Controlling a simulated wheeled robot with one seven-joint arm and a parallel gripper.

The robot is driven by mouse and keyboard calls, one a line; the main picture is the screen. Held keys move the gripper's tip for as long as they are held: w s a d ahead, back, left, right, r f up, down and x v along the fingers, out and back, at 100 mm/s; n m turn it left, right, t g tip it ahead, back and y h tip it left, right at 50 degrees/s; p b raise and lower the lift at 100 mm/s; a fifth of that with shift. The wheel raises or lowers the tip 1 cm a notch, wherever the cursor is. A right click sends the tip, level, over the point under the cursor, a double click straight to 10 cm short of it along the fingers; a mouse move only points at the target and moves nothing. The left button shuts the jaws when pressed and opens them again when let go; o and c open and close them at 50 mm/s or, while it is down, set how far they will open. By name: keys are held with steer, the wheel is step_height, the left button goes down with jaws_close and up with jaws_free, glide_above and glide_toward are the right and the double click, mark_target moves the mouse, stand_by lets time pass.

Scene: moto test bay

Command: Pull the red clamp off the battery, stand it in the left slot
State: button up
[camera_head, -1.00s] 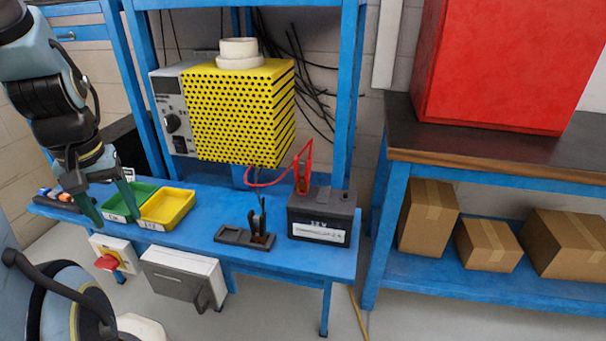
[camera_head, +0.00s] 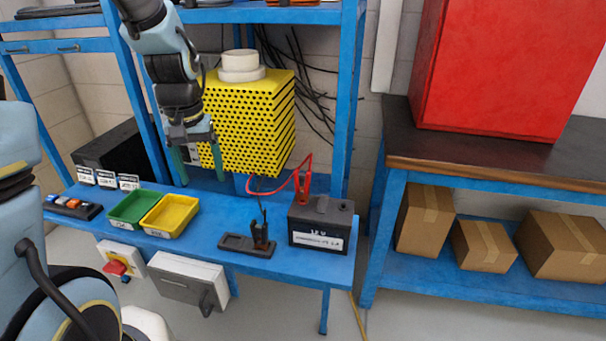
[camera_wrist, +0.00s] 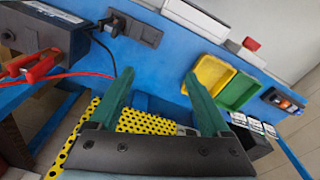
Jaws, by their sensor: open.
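The red clamp (camera_head: 303,182) grips the top left of the black battery (camera_head: 318,238), with a red cable running left from it. The clamp also shows at the left edge of the wrist view (camera_wrist: 38,68), beside the battery (camera_wrist: 45,32). A dark two-slot holder (camera_head: 234,248) lies left of the battery. A black clamp (camera_head: 261,236) stands in its right slot; its left slot looks empty. In the wrist view the holder (camera_wrist: 148,37) is at the top. My gripper (camera_head: 200,180) is open and empty, above the bench's back, left of the holder and the clamp.
A yellow bin (camera_head: 170,215) and a green bin (camera_head: 133,208) sit on the blue bench left of the holder. A yellow perforated box (camera_head: 245,120) hangs behind, beside my gripper. Blue rack posts (camera_head: 349,100) rise behind the battery. The bench between yellow bin and holder is clear.

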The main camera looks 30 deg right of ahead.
steer(key=s+d+r+m+p, duration=0.1)
steer(key=s+d+m+p, duration=0.15)
steer(key=d, duration=1.05)
steer(key=m+p, duration=0.1)
steer(key=p, duration=0.1)
glide_above(303, 187)
steer(key=w, duration=0.1)
steer(key=shift+d+g, duration=0.3)
steer(key=shift+d, duration=0.05)
steer(key=shift+f, duration=0.1)
step_height(303, 187, down, 9)
steer(key=b, duration=0.6)
jaws_close()
stand_by(0.6)
